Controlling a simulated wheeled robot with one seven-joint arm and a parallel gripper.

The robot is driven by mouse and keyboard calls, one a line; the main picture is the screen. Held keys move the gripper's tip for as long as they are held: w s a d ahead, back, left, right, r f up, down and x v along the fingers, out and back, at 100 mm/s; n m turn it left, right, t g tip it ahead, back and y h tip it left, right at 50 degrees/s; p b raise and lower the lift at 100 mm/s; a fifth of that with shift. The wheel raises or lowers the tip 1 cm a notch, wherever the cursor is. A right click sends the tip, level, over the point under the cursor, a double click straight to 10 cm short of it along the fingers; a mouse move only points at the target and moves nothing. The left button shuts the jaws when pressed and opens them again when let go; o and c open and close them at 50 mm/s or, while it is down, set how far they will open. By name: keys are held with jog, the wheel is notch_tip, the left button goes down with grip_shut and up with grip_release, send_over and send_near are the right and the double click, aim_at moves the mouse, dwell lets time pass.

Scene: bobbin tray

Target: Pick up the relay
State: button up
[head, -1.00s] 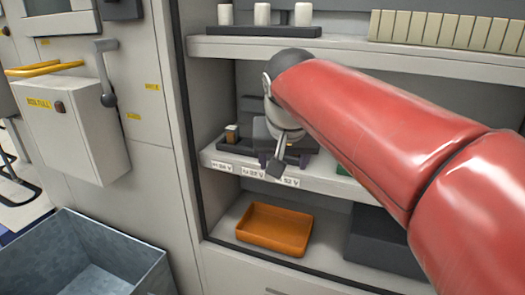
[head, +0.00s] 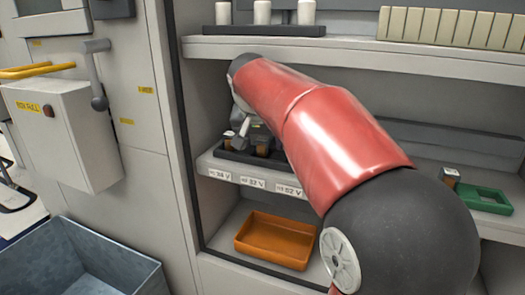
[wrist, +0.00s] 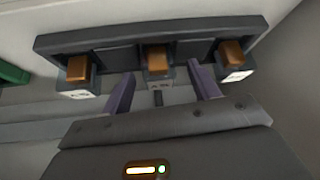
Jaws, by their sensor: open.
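Three relays with orange-brown tops and pale labelled bases stand in a dark tray on the middle shelf. In the wrist view they are the left relay (wrist: 78,70), the middle relay (wrist: 157,62) and the right relay (wrist: 231,55); the tray's rim (wrist: 110,38) runs behind them. My gripper (wrist: 161,74) is open and empty, its purple fingers on either side of the middle relay's near end. I cannot tell how far they reach around it. In the head view my arm hides much of the gripper and tray; one relay (head: 262,150) shows below the gripper.
Voltage labels (head: 252,182) line the shelf edge. Another relay (head: 450,177) stands by a green tray (head: 487,199) to the right. An orange tray (head: 273,240) lies on the shelf below. White bobbins (head: 262,12) stand on the shelf above. A grey bin (head: 85,265) is at lower left.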

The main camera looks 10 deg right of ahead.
jog(key=shift+w+f, duration=0.1)
jog(key=shift+c, duration=0.2)
jog(key=c, duration=1.1)
jog(key=shift+c, duration=0.2)
